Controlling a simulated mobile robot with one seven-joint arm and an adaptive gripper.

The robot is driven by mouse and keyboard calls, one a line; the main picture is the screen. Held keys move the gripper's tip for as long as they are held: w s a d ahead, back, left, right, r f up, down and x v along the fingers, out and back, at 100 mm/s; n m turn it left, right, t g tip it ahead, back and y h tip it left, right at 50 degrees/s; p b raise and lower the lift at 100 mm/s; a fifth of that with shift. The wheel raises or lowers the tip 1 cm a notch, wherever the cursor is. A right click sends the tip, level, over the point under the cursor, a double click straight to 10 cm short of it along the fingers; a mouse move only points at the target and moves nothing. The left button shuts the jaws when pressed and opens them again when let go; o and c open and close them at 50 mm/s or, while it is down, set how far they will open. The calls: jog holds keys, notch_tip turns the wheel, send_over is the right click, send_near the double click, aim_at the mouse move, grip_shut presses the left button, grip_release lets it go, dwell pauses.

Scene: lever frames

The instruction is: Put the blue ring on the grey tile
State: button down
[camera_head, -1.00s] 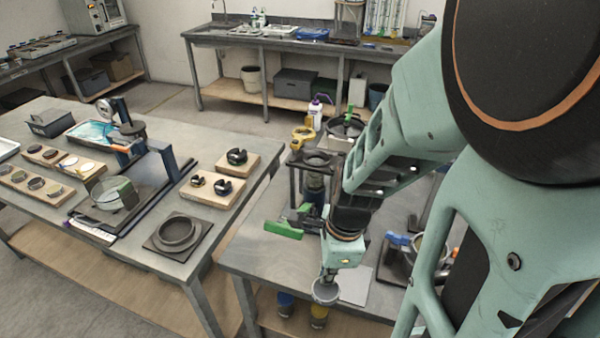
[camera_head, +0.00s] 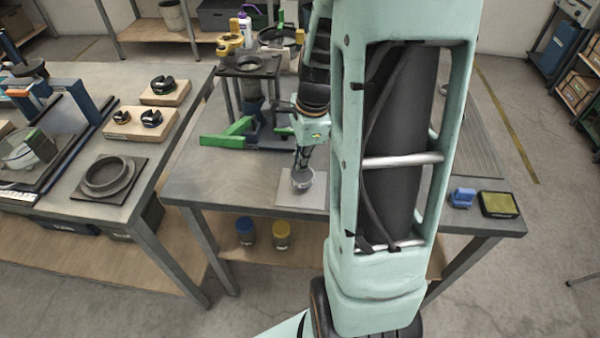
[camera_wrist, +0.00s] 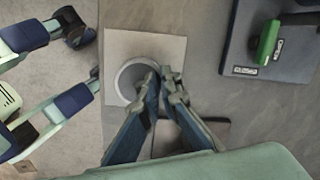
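A round, hollow ring (camera_head: 302,181) hangs at the tip of my gripper (camera_head: 303,165). It looks pale grey rather than blue here. In the wrist view the ring (camera_wrist: 123,82) is seen from above, with my gripper's fingertips (camera_wrist: 166,76) close together at its right rim, shut on its wall. The light grey square tile (camera_head: 315,198) lies flat on the right-hand table. In the wrist view the ring overlaps the tile (camera_wrist: 150,44), and my fingers hide the tile's lower part. I cannot tell whether the ring touches the tile or is slightly above it.
A dark stand with green handles (camera_head: 228,133) is close behind and left of the tile; its base (camera_wrist: 290,60) shows in the wrist view. A blue block (camera_head: 462,198) and a yellow-topped box (camera_head: 498,205) lie right. Another table (camera_head: 165,190) stands left, across a gap.

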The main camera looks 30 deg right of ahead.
aim_at(299, 180)
notch_tip(299, 180, down, 4)
jog(key=shift+r+b, duration=0.25)
jog(key=shift+b, duration=0.9)
jog(key=shift+r, duration=0.1)
jog(key=c, duration=2.2)
grip_release()
jog(key=shift+o, duration=0.2)
notch_tip(299, 180, up, 12)
jog(key=s+d+p, duration=0.1)
jog(key=shift+p, duration=0.3)
jog(key=shift+s, duration=0.1)
